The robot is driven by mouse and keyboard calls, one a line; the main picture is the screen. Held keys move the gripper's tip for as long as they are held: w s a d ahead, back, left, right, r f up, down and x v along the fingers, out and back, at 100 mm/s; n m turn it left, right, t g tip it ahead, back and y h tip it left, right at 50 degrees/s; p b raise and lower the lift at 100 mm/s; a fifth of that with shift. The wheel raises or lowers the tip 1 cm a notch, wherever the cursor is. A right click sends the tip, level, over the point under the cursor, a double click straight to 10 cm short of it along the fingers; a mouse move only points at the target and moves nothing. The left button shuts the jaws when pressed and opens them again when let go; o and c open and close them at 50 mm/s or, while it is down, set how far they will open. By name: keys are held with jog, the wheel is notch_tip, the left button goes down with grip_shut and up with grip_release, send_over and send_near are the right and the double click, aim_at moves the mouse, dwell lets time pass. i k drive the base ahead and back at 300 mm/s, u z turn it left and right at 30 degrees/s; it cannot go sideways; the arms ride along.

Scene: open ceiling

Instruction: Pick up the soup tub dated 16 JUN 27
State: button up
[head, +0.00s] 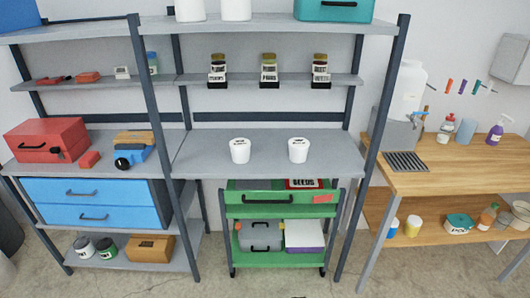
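Two white tubs stand upright on the grey middle shelf (270,165) of the rack. The left tub (240,151) and the right tub (298,150) look alike and stand apart, with a gap between them. Each has dark print on its lid or upper side. The print is too small to read, so I cannot tell which one bears 16 JUN 27. My gripper is not in view.
A green cart (281,204) with boxes stands below. A red toolbox (46,140) and blue drawers (92,203) are left. A wooden bench (440,178) stands right. Shelf space around the tubs is clear.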

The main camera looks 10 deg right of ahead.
aim_at(240, 147)
jog(key=z, duration=0.2)
jog(key=k, duration=0.1)
jog(key=u, duration=0.35)
jog(key=i, duration=0.95)
jog(key=z, duration=1.15)
jog(key=k, duration=0.1)
jog(key=u, duration=2.75)
